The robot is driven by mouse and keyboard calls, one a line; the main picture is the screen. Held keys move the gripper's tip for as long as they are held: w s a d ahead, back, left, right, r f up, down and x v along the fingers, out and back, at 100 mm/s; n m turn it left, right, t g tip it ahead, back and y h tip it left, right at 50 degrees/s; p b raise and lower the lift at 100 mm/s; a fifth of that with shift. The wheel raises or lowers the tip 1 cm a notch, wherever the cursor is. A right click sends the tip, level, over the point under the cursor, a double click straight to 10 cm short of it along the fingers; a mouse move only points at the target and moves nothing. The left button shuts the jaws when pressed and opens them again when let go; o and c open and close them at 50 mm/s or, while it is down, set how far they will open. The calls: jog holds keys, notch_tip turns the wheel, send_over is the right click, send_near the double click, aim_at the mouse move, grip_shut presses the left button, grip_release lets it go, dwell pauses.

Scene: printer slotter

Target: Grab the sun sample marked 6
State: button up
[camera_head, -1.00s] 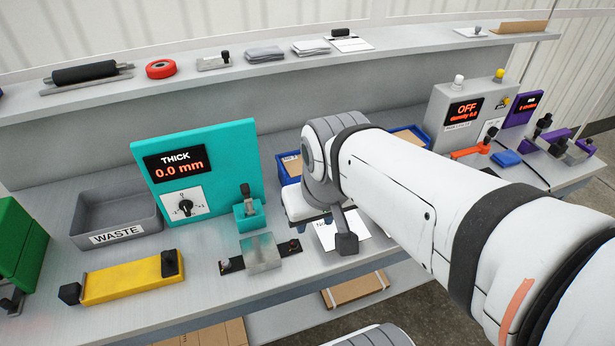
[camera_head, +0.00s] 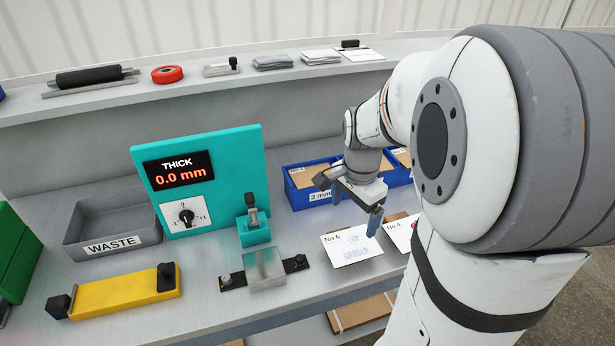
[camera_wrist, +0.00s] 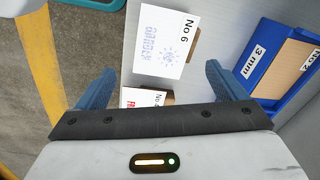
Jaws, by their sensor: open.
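The sample marked No 6 is a white card (camera_head: 351,246) with a blue print. It lies on the bench at the front, right of the grey metal block. In the wrist view the No 6 card (camera_wrist: 164,42) lies beyond the fingertips, and its blue print includes a sun-like shape. My gripper (camera_head: 354,205) is open and empty, above and just behind the card in the head view. In the wrist view my gripper (camera_wrist: 161,84) has its blue fingers spread wide, with the card's near edge between them, apart from both.
A second card (camera_head: 400,232) with red print lies to the right, partly hidden by my arm. Blue trays, one marked 3 mm (camera_head: 312,196), stand behind. The teal thickness unit (camera_head: 233,160), waste bin (camera_head: 110,220) and yellow tool (camera_head: 122,292) are to the left.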

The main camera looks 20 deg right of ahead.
aim_at(357, 243)
jog(key=shift+o, duration=0.8)
jog(key=d+f+m, duration=0.1)
jog(key=w+d+f+m, duration=0.1)
jog(key=f, duration=0.1)
jog(key=d+f+m, duration=0.1)
jog(key=shift+w+d+f+g+b, duration=0.1)
jog(key=shift+w+f+g+b, duration=0.05)
jog(key=shift+w+g+b, duration=0.2)
notch_tip(357, 243, down, 7)
jog(key=shift+f+p, duration=0.2)
jog(key=shift+p, duration=0.15)
jog(key=shift+c, duration=0.3)
jog(key=shift+w, duration=0.1)
jog(key=c, duration=0.6)
